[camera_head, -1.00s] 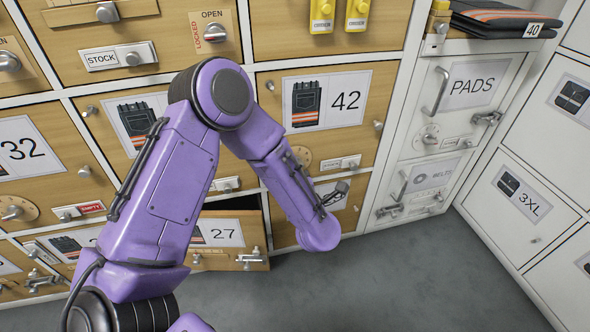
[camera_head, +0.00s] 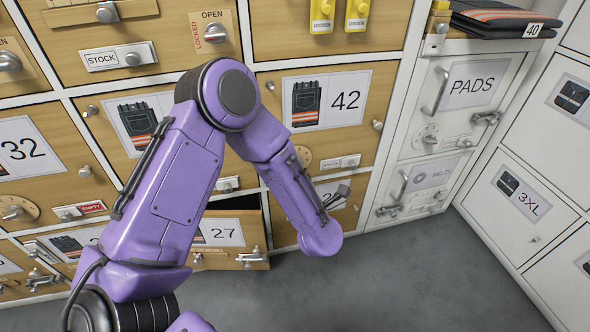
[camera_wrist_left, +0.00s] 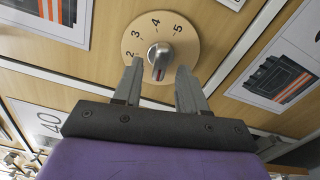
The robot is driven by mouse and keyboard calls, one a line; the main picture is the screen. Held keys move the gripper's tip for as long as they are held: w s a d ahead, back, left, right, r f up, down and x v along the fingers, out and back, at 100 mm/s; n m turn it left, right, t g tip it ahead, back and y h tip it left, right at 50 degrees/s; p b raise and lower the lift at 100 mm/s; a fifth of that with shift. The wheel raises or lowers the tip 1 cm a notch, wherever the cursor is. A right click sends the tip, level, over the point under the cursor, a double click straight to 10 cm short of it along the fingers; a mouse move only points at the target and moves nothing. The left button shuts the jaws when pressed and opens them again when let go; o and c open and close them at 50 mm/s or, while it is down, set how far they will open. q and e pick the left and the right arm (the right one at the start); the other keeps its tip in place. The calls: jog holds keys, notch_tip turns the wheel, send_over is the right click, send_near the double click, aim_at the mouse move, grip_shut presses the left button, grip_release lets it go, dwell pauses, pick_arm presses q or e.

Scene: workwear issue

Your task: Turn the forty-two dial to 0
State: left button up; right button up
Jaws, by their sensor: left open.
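The forty-two door (camera_head: 345,135) has a wooden front with a "42" and trousers label. Its round wooden dial (camera_head: 302,156) shows just below the label, partly behind my left arm. My left gripper (camera_wrist_left: 160,74) is open, one finger on each side of the knob; contact cannot be told. My right gripper is not in view.
The drawer marked 27 (camera_head: 222,232) stands partly open below my left arm. White "PADS" (camera_head: 472,86) and belts (camera_head: 432,174) doors are to the right. Folded workwear (camera_head: 490,18) lies on the white cabinet. Grey floor (camera_head: 400,285) in front is clear.

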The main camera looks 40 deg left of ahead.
pick_arm(q)
jog(key=p+v, duration=0.2)
jog(key=v, duration=0.7)
jog(key=shift+s+d, duration=0.15)
jog(key=shift+s, duration=0.05)
